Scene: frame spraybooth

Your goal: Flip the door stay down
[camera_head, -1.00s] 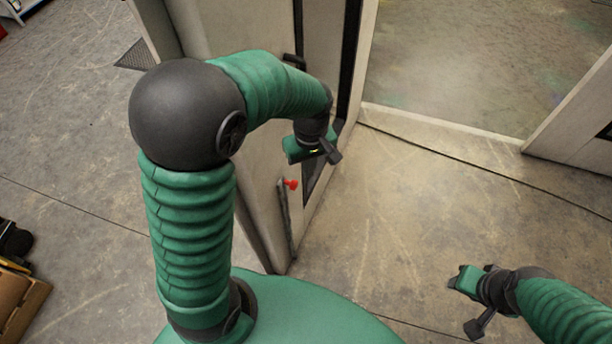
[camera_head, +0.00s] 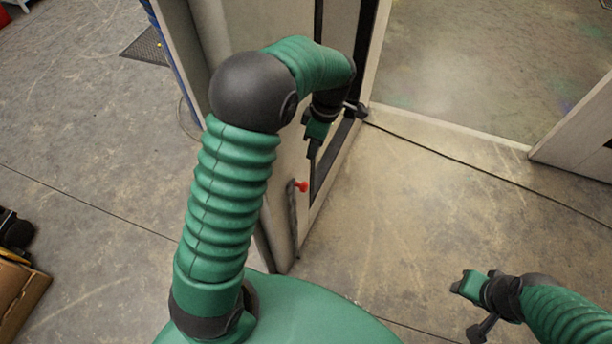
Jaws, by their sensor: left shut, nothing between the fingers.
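The door stay is a dark thin bar (camera_head: 292,215) with a red knob (camera_head: 302,186) at its top, upright against the lower part of the pale door (camera_head: 279,190). My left gripper (camera_head: 313,153) points down in front of the door, a little above the red knob and apart from it. Its fingers are shut and empty. My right gripper (camera_head: 460,284) is over the floor at the lower right, away from the door. Whether its jaws are open is not clear. My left arm hides part of the door.
The doorway (camera_head: 455,75) stands open at the upper right, with a pale frame post (camera_head: 580,135) at its right side. A dark floor mat (camera_head: 146,46) lies behind the door. A cardboard box (camera_head: 20,300) is at the lower left. The floor between the door and my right arm is clear.

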